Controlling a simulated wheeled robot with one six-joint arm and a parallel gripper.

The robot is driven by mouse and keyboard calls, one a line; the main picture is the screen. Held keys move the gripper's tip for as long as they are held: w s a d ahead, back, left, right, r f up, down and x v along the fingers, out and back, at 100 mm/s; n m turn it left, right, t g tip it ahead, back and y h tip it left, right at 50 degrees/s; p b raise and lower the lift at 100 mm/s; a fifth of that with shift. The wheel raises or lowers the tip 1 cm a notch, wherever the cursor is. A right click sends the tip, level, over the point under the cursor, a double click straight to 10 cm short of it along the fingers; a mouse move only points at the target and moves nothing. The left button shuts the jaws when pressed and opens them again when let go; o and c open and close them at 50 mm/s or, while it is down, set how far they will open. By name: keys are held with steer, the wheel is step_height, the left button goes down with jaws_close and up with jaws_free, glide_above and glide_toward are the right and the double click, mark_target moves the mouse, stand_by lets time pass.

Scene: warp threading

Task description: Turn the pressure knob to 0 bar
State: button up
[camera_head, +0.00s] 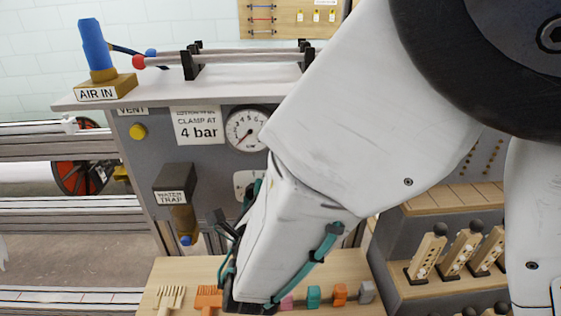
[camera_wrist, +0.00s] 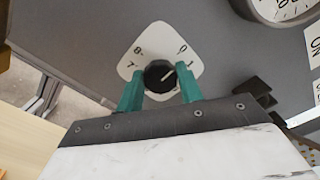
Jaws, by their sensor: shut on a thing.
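The black pressure knob (camera_wrist: 159,75) sits on a white plate (camera_wrist: 150,52) with printed marks in the wrist view. In the head view the plate (camera_head: 241,180) is partly covered by my arm, which hides the knob. The round pressure gauge (camera_head: 246,129) is above the plate, its needle apparently towards the lower left.
A "CLAMP AT 4 bar" label (camera_head: 198,125) is left of the gauge. A water trap (camera_head: 176,200) sticks out from the panel at left. Below is a wooden board (camera_head: 150,300) with several small coloured pieces. A rack (camera_head: 440,207) with wooden parts stands at right.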

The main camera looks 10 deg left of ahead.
steer(key=shift+f, duration=0.15)
steer(key=o, duration=1)
steer(key=shift+s, duration=0.15)
steer(key=v, duration=0.7)
steer(key=shift+s+d, duration=0.1)
steer(key=shift+s, duration=0.2)
steer(key=shift+s, duration=0.1)
